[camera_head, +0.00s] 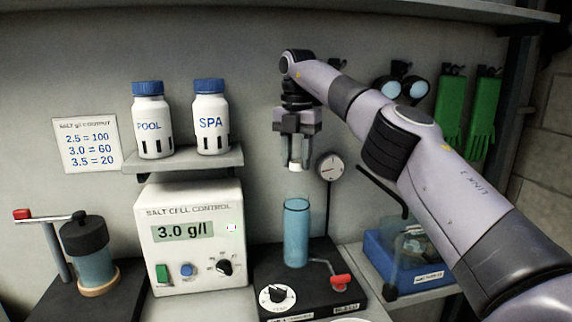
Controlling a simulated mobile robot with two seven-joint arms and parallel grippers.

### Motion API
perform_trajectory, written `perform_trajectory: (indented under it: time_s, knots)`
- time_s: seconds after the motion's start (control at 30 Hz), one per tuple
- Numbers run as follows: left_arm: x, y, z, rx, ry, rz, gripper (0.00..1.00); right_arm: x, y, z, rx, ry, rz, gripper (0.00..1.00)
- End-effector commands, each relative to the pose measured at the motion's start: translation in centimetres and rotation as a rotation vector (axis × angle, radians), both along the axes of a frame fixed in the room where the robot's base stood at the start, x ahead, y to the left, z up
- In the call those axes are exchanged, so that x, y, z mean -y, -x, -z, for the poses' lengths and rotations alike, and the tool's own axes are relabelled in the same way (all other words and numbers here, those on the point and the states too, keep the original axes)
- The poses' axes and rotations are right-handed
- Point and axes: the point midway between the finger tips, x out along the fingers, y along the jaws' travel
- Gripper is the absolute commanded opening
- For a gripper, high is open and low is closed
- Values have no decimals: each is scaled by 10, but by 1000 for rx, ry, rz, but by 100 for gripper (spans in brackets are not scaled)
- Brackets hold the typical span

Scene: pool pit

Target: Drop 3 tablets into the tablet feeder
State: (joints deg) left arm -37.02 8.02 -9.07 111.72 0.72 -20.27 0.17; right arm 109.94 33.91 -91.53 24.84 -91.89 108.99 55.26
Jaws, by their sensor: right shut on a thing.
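My right gripper (297,152) points straight down in the head view, in front of the back wall. It is shut on a small white tablet (295,167), held low between the fingertips. A clear blue upright cylinder (296,235), which looks like the tablet feeder, stands on a black base (325,262) almost directly below. The tablet is above the cylinder's open rim and apart from it. The base carries a dial (277,296) and a red-handled lever (341,281). I cannot tell whether tablets lie inside the cylinder. My left gripper is not in view.
A gauge (331,167) stands close right of the gripper. A salt control box (192,265) reads 3.0 g/l, beneath a shelf (190,165) with POOL (151,122) and SPA (211,118) bottles. A cranked device (92,262) is at left, a blue bin (400,262) at right.

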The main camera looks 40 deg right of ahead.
Motion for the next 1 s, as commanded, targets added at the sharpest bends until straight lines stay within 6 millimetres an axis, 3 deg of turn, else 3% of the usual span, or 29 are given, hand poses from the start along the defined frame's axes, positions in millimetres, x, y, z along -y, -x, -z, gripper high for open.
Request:
perform_trajectory:
  time_s: [0.23,0.7,1.0]
  knots:
    - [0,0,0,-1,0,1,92,3,1,3,-2,1,13,8]
    - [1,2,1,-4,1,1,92,3,1,45,-2,0,13,8]
    - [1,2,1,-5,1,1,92,3,1,58,0,-1,13,8]
